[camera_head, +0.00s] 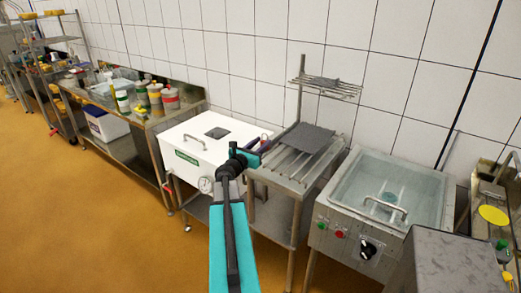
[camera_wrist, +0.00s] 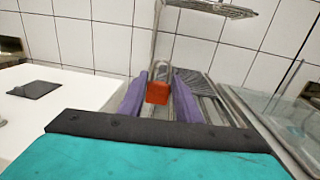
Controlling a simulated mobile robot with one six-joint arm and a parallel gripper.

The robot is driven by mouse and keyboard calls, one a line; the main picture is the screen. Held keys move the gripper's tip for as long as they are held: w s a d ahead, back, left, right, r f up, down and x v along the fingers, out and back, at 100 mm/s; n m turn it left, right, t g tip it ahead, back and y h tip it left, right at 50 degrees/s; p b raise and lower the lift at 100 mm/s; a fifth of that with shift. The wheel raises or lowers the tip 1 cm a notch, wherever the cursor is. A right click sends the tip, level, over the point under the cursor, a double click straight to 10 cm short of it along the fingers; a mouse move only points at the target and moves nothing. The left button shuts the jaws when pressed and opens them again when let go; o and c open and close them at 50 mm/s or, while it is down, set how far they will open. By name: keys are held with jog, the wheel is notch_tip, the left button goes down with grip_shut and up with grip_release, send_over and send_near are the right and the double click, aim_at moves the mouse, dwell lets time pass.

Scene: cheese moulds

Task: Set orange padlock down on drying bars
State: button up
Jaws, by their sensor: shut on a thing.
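My gripper (camera_wrist: 159,98) is shut on the orange padlock (camera_wrist: 157,93), which shows between the two purple fingers in the wrist view. The padlock's shackle points up. The drying bars (camera_head: 283,162) are metal bars on a stand right of the white box in the head view. They also show behind and to the right of the padlock in the wrist view (camera_wrist: 207,103). In the head view my gripper (camera_head: 264,146) is at the left edge of the bars, and the padlock cannot be made out there. I cannot tell whether it touches the bars.
A grey mat (camera_head: 304,138) covers the back of the bars. A wire shelf (camera_head: 325,86) hangs above on a post. The front bars are bare.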

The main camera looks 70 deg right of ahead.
jog(key=shift+w+d, duration=0.35)
jog(key=shift+d, duration=0.1)
jog(key=f+b, duration=0.1)
jog(key=f, duration=0.2)
jog(key=shift+s+d+b, duration=0.1)
jog(key=shift+s+b, duration=0.1)
jog(key=shift+b, duration=0.2)
jog(key=shift+w+f, duration=0.2)
jog(key=shift+f, duration=0.1)
jog(key=shift+f, duration=0.2)
jog(key=o, duration=1.1)
jog(key=shift+r, duration=0.2)
jog(key=shift+w+a+b, duration=0.3)
jog(key=shift+a+b, duration=0.3)
jog(key=shift+a, duration=1.4)
jog(key=shift+w+a+b, duration=0.35)
jog(key=shift+a+b, duration=0.25)
jog(key=shift+a, duration=1.4)
jog(key=shift+w+a+b, duration=0.3)
jog(key=shift+a+b, duration=0.3)
jog(key=shift+a, duration=1.4)
